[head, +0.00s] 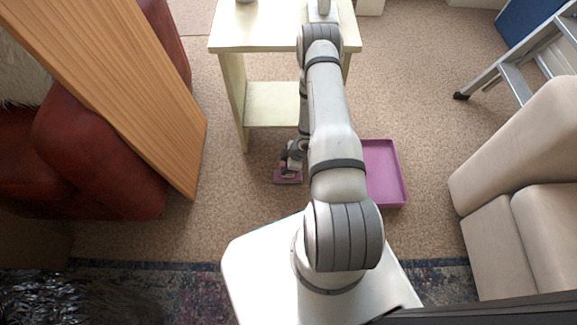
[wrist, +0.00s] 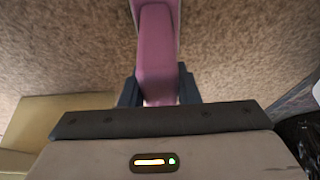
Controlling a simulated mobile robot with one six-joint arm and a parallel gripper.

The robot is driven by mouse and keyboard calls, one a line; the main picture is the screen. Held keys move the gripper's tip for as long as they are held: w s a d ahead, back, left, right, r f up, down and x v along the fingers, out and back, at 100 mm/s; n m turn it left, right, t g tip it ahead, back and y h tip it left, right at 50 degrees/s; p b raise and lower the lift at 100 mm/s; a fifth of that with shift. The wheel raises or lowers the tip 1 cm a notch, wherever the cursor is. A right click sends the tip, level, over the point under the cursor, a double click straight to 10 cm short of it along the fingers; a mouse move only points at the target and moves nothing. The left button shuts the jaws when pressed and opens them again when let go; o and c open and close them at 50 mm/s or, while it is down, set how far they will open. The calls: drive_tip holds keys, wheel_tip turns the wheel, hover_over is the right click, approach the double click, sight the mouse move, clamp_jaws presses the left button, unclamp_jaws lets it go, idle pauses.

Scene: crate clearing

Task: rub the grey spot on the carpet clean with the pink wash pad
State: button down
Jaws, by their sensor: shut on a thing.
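The pink wash pad (head: 288,177) is low over the carpet (head: 225,215), just in front of the cream side table. I cannot tell for certain whether it presses on the carpet. My gripper (head: 291,163) is above the pad and shut on it. In the wrist view the pad (wrist: 157,50) runs up from between the two dark fingers of my gripper (wrist: 158,92). The grey spot does not show in either view; it may be hidden under the pad or my arm.
A purple tray (head: 398,178) lies on the carpet to the right of my arm. The cream side table (head: 240,38) with a low shelf stands behind the pad. A wooden board (head: 120,75) and red armchair (head: 95,150) are at left; a beige seat (head: 540,215) and stepladder (head: 515,82) at right.

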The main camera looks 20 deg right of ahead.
drive_tip(key=shift+s+a+r, duration=0.1)
idle(0.4)
drive_tip(key=shift+s+d, duration=0.2)
drive_tip(key=shift+d, duration=0.4)
drive_tip(key=shift+s+d, duration=0.2)
drive_tip(key=shift+d, duration=0.35)
wheel_tip(320, 180, up, 5)
drive_tip(key=p, duration=0.4)
